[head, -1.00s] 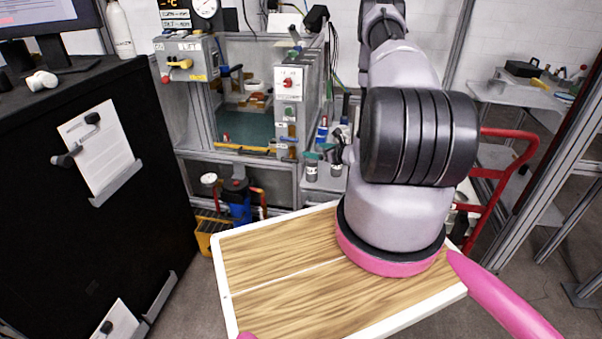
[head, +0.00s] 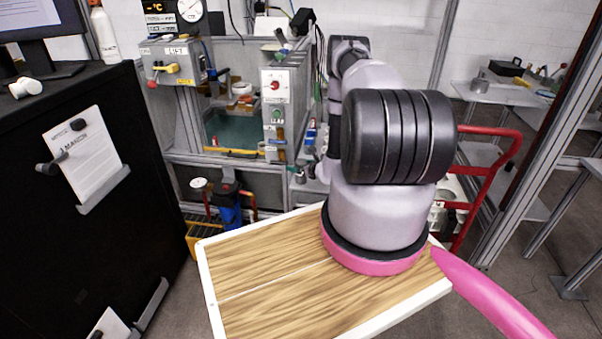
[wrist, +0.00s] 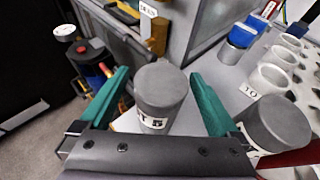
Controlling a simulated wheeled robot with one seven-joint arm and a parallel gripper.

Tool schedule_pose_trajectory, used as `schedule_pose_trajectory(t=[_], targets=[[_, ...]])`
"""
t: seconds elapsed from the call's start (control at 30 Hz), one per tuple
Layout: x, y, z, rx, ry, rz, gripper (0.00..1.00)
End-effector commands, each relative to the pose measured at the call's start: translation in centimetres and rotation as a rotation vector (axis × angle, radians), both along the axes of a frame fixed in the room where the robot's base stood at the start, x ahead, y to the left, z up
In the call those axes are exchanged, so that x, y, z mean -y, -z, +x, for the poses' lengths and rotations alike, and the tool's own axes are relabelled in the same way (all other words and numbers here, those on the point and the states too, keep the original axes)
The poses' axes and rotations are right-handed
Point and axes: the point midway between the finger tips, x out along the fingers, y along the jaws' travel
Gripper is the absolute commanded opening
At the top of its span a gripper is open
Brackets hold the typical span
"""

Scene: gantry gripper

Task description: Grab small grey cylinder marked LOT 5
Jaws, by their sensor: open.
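The small grey cylinder (wrist: 162,92) stands upright on a light surface in the wrist view. Its white label shows "T 5", with the rest cut off from sight. My gripper (wrist: 160,76) is open, with one green finger on each side of this cylinder. A gap shows between the cylinder and each finger, clearer on the left.
A second grey cylinder (wrist: 276,124) with a white label stands close to the right finger. Beyond it are several white ring holders (wrist: 268,80) and a blue-and-grey cylinder (wrist: 238,42). A grey machine frame (head: 276,110) and red handrail (head: 492,180) flank my arm.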

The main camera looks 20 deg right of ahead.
Motion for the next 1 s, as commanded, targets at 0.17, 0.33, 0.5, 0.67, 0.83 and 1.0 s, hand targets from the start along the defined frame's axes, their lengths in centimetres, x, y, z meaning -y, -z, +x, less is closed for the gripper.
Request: schedule_pose_trajectory(t=[0.17, 0.33, 0.5, 0.67, 0.83, 1.0], targets=[[-0.25, 0.57, 1.28, 0.000, 0.000, 0.000, 0.97], [-0.25, 0.57, 1.32, 0.000, 0.000, 0.001, 0.97], [-0.24, 0.56, 1.30, 0.000, 0.000, 0.001, 0.48], [-0.24, 0.56, 1.30, 0.000, 0.000, 0.001, 0.00], [-0.22, 0.49, 1.35, 0.001, 0.000, 0.001, 0.00], [-0.22, 0.22, 1.36, 0.001, 0.000, 0.000, 0.00]])
